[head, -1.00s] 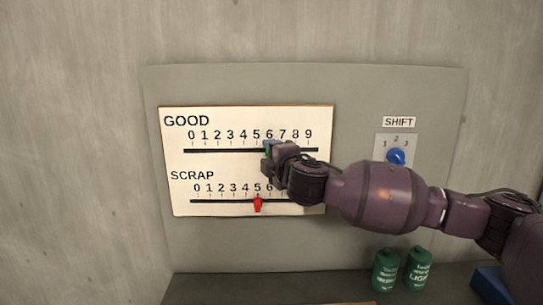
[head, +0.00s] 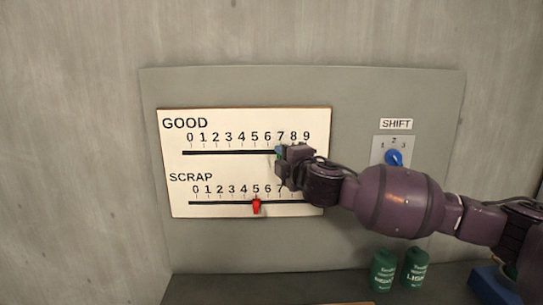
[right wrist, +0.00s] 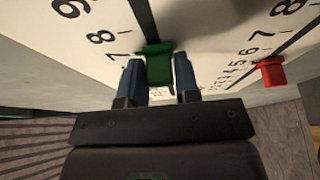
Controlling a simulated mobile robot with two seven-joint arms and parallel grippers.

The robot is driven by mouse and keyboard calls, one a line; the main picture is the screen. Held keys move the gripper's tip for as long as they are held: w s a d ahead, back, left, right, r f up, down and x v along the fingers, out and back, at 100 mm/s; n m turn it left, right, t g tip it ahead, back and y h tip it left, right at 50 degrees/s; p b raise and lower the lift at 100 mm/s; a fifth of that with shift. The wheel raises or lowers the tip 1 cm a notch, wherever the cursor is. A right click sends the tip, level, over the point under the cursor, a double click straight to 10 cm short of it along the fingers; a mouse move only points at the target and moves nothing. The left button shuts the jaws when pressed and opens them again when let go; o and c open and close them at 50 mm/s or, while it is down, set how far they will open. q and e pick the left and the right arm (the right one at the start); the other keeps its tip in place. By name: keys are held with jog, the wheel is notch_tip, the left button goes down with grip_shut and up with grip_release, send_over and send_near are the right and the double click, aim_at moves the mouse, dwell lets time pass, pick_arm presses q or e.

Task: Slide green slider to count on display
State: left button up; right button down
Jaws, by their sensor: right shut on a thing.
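The green slider (right wrist: 157,64) sits on the track of the upper GOOD scale of the white board (head: 235,165). In the right wrist view it is between the two blue fingers of my right gripper (right wrist: 159,78), beside the 7 mark. In the head view my right gripper (head: 281,158) covers most of the slider, close to the 7. The gripper is shut on the slider. The red slider (head: 256,206) is on the lower SCRAP track at about 5; it also shows in the right wrist view (right wrist: 269,70). My left gripper is not in view. I see no separate count display.
A SHIFT plate with a blue knob (head: 394,158) is to the right of the board. Two green canisters (head: 383,271) (head: 416,268) stand below it, near a blue object (head: 492,283) at the lower right. The wall to the left is clear.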

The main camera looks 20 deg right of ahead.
jog(key=d, duration=0.1)
jog(key=s+d, duration=0.1)
jog(key=d, duration=0.1)
jog(key=c, duration=0.9)
grip_release()
jog(key=s, duration=0.7)
jog(key=s+d+b, duration=0.1)
jog(key=s, duration=0.2)
jog(key=shift+s+d, duration=0.1)
jog(key=shift+s, duration=0.25)
